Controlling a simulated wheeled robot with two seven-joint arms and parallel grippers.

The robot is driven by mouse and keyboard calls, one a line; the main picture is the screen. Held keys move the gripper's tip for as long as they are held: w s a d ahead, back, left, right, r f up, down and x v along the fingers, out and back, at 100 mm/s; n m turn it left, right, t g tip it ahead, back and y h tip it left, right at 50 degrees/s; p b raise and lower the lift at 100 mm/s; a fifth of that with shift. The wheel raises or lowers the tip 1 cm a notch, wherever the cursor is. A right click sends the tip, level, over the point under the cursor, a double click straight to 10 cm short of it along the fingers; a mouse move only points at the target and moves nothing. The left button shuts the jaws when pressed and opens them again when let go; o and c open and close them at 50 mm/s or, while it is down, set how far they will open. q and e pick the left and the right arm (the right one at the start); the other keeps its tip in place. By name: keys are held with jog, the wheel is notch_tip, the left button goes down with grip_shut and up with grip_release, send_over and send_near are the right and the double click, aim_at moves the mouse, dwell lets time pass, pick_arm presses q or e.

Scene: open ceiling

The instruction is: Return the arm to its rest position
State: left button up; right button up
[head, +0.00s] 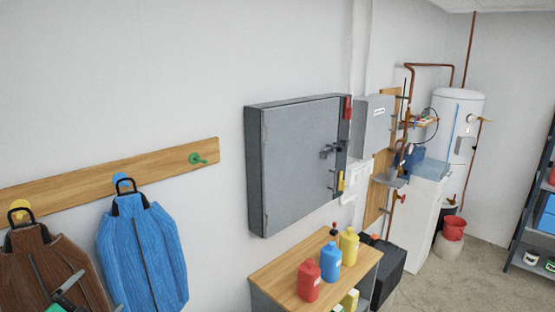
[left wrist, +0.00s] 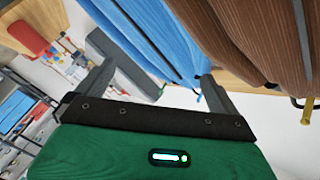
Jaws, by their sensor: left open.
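My left gripper (head: 80,292) shows at the lower left edge of the head view, in front of the brown jacket (head: 42,262). In the left wrist view its two grey fingers (left wrist: 152,85) stand wide apart with nothing held between them. Its green body fills the bottom of that view. The blue jacket (head: 142,250) hangs to the right of the gripper in the head view. In the wrist view the blue jacket (left wrist: 150,35) and the brown jacket (left wrist: 245,35) lie beyond the fingers. My right gripper is not in view.
A wooden rail (head: 120,172) with coloured pegs holds both jackets on the wall. A grey wall cabinet (head: 300,165) is right of it. Below stands a wooden-topped bench (head: 285,270) with red, blue and yellow bottles. A white water heater (head: 458,130) and shelving (head: 530,215) are farther right.

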pick_arm(q)
jog(key=s+d+f+n+g+y, duration=0.1)
jog(key=s+d+f+n+g, duration=0.25)
jog(key=s+f, duration=0.35)
jog(key=s+d+f+n+g+y, duration=0.25)
jog(key=s+d+f+g, duration=0.2)
jog(key=f, duration=0.45)
jog(key=s+d+f+n+g+h, duration=0.1)
jog(key=s+d+f+g+h, duration=0.15)
jog(key=s+d, duration=0.45)
jog(key=s+d+f+g+h, duration=0.2)
jog(key=s+d+g, duration=0.1)
jog(key=s+d, duration=0.4)
notch_tip(320, 180, down, 37)
jog(key=g+b, duration=0.2)
jog(key=b, duration=0.4)
jog(key=s+a+f+b, duration=0.1)
jog(key=s+f+b, duration=0.1)
jog(key=s+f, duration=0.7)
jog(key=s+a+f+b, duration=0.1)
jog(key=s+f+b, duration=0.1)
jog(key=s+f, duration=0.8)
notch_tip(320, 180, down, 5)
jog(key=shift+a+r+g, duration=0.1)
jog(key=shift+a+g, duration=0.25)
jog(key=shift+a, duration=0.05)
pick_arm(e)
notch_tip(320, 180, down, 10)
